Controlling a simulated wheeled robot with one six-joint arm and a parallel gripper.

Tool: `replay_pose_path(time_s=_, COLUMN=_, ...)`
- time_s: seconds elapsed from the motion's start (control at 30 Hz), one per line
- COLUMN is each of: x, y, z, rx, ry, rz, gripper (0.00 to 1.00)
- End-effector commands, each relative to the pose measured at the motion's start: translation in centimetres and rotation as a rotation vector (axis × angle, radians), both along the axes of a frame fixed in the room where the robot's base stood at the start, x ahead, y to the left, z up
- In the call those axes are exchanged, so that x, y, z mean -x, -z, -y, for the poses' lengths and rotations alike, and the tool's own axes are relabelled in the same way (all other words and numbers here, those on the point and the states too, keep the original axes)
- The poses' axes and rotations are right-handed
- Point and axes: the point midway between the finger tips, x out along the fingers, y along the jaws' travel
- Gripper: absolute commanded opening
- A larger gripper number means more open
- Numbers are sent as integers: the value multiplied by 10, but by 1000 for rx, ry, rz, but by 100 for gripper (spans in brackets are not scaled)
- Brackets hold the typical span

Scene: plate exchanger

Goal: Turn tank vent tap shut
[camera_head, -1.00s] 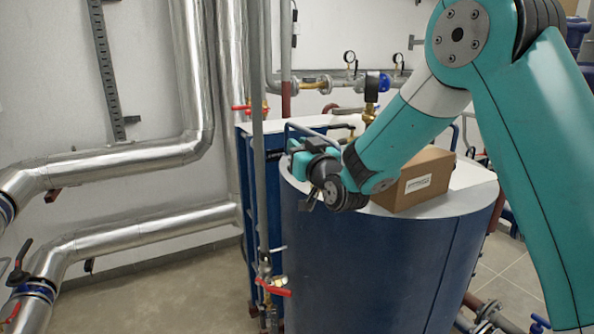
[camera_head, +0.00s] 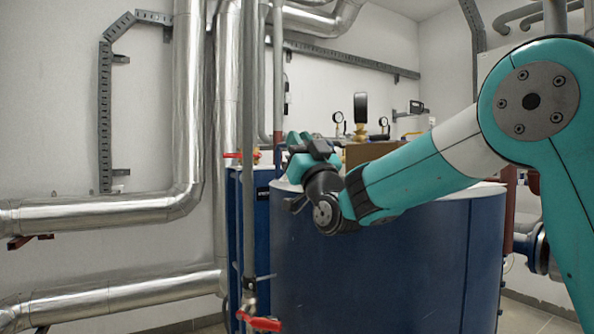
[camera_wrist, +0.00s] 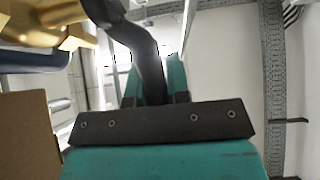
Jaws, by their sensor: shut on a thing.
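The vent tap is a brass fitting (camera_head: 358,130) above the blue tank (camera_head: 385,255), with a black upright part on top. In the wrist view its brass body (camera_wrist: 55,25) fills the top left corner, and a curved black lever (camera_wrist: 140,45) runs from it down between my teal fingers. My gripper (camera_head: 298,142) is above the tank's left edge, left of the brass fitting. In the wrist view my gripper (camera_wrist: 155,80) is shut on the lever. The fingertips are partly hidden behind the lever and the black bar of my gripper.
A cardboard box (camera_head: 370,153) stands on the tank behind my forearm, and is close at left in the wrist view (camera_wrist: 25,140). A grey vertical pipe (camera_head: 250,180) with a red-handled tap (camera_head: 262,323) stands left of the tank. Silver pipes (camera_head: 100,213) line the left wall.

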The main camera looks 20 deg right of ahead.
Motion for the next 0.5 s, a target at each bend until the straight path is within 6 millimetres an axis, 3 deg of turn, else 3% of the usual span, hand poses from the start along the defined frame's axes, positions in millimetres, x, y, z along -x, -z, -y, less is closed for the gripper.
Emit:
replay_pose_path(time_s=0.03, x=1, y=7, z=0, rx=-4, ry=-1, rz=19, gripper=0)
replay_pose_path(time_s=0.5, x=5, y=4, z=1, rx=-16, ry=1, rz=84, gripper=0)
